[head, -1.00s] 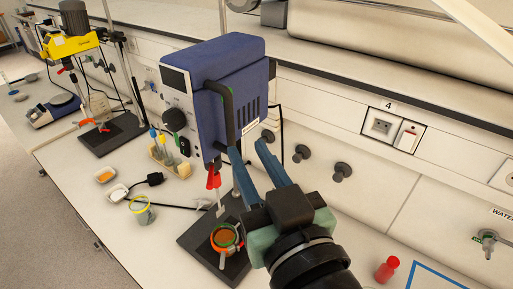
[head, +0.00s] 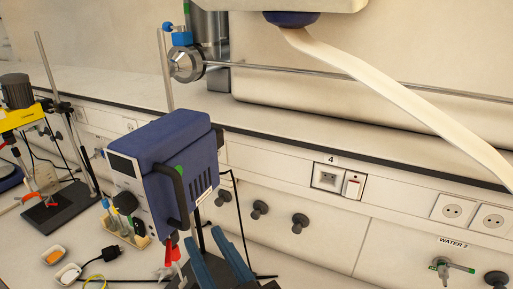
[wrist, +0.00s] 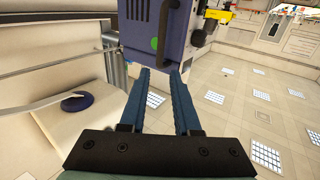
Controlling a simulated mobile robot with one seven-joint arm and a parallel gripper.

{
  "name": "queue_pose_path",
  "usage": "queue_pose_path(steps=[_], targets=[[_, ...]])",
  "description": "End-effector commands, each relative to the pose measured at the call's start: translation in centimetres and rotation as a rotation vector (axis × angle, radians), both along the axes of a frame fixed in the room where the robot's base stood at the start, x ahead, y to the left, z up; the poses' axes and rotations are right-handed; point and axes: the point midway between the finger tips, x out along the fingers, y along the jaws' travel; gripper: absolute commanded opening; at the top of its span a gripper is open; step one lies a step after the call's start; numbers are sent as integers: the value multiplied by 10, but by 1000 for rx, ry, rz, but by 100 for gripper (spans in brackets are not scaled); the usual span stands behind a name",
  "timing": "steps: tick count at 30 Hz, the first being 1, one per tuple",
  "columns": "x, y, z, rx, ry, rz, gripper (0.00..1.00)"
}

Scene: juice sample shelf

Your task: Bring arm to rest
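The blue and white stirrer unit (head: 160,170) with a black handle stands just behind the fingers. It also shows past the fingertips in the wrist view (wrist: 165,40). I cannot tell how close the fingertips are to it. The rest of my arm is out of the head view.
A second stirrer with a yellow head (head: 28,117) stands at the far left. A shelf (head: 300,135) runs behind the bench, with sockets (head: 338,181) and a water tap (head: 445,268) below it. A black plug (head: 104,254) and small dishes (head: 54,254) lie on the bench at front left.

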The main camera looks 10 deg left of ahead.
Motion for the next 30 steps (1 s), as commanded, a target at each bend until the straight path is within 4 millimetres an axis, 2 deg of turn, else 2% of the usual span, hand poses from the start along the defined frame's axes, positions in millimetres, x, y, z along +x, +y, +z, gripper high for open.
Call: queue_pose_path(steps=[4,8,12,15,18,22,30], targets=[[23,-16,14,14,-103,-126,31],[39,-41,56,66,-281,-303,31],[27,-65,111,147,-502,-459,31],[9,-76,143,199,-638,-532,31],[-7,-83,163,234,-729,-574,31],[-17,-86,176,253,-779,-596,31],[-17,-87,178,253,-779,-598,31]])
